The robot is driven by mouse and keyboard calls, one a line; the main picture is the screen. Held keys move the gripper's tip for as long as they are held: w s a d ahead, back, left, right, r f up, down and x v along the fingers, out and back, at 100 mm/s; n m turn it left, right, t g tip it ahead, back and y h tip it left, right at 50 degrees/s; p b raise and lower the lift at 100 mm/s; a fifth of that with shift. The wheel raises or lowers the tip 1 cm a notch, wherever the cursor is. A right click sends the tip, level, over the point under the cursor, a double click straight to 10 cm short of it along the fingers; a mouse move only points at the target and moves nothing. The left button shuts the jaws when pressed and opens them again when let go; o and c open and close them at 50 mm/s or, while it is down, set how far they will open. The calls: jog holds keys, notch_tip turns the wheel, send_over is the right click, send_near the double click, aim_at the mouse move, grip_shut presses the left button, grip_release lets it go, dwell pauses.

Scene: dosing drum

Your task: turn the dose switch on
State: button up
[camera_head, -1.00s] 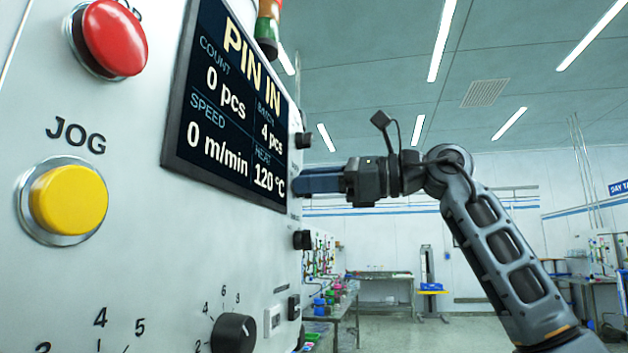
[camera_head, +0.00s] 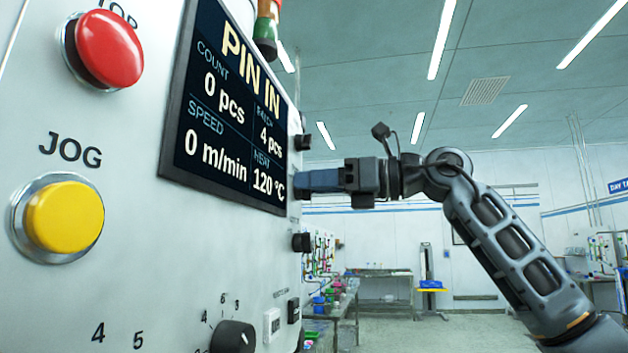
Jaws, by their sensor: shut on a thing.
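My gripper (camera_head: 312,181) reaches in from the right with its blue fingers against the panel's right edge, just beside the screen. The fingers are shut on a small control between two black knobs, an upper one (camera_head: 302,142) and a lower one (camera_head: 302,242). The fingers hide nearly all of this control, and I cannot read its label or position; it sits where the dose switch would be. The screen (camera_head: 226,105) reads PIN IN, count 0 pcs, batch 4 pcs, speed 0 m/min and heat 120 °C.
The grey panel (camera_head: 125,185) fills the left. It carries a red stop button (camera_head: 108,48), a yellow JOG button (camera_head: 64,217) and a black dial (camera_head: 233,337). A signal lamp (camera_head: 267,25) stands above. Benches (camera_head: 380,272) are far behind; the room to the right is open.

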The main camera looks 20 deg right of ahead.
jog(key=m, duration=0.6)
jog(key=shift+w+d+p, duration=0.2)
jog(key=shift+w+p, duration=0.1)
jog(key=shift+p, duration=0.05)
dwell(0.4)
jog(key=o, duration=1)
jog(key=shift+o, duration=0.2)
jog(key=shift+f, duration=0.1)
jog(key=b+v, duration=0.2)
jog(key=v, duration=0.5)
jog(key=shift+s+d, duration=0.25)
jog(key=shift+d, duration=0.05)
